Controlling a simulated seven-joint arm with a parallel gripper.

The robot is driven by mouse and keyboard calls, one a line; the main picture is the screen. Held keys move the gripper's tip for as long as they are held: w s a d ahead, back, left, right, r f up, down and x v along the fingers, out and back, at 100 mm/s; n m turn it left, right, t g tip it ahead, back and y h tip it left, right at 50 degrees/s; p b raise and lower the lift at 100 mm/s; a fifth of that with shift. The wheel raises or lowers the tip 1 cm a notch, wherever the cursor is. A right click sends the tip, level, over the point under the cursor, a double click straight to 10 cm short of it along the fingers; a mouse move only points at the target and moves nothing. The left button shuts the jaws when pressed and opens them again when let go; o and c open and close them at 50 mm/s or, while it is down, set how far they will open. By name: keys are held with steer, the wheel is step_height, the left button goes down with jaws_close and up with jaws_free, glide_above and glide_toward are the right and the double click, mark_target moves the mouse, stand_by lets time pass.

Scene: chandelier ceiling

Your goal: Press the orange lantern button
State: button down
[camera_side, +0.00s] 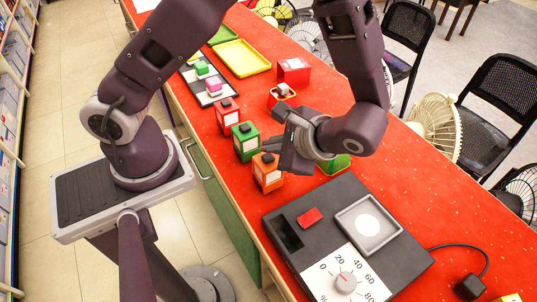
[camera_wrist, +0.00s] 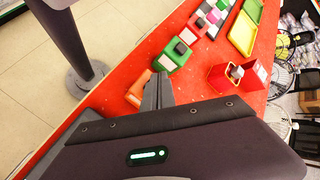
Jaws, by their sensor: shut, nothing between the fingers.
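The orange lantern (camera_side: 268,174) is a small box with a pale panel on its side and a dark button (camera_side: 268,158) on top. It stands upright on the red counter. My gripper (camera_side: 273,148) is shut and empty, with its fingertips close beside and above the lantern's top. I cannot tell whether they touch the button. In the wrist view the shut fingers (camera_wrist: 160,80) stand just right of the orange lantern (camera_wrist: 137,90), and the fingers and hand hide part of it. Its button cannot be made out there.
A green lantern (camera_side: 246,142) and a red lantern (camera_side: 227,116) stand in line beyond it. An open red box (camera_side: 281,97) lies behind. A black scale-like device with a dial (camera_side: 345,282) is in front. A green object (camera_side: 335,164) shows partly behind my gripper. Yellow tray (camera_side: 241,58) is farther back.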

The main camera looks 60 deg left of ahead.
mark_target(271, 159)
steer(key=shift+f, duration=0.45)
steer(key=shift+f, duration=0.25)
stand_by(0.3)
steer(key=shift+r, duration=0.1)
step_height(271, 159, up, 7)
steer(key=shift+r, duration=0.15)
stand_by(0.8)
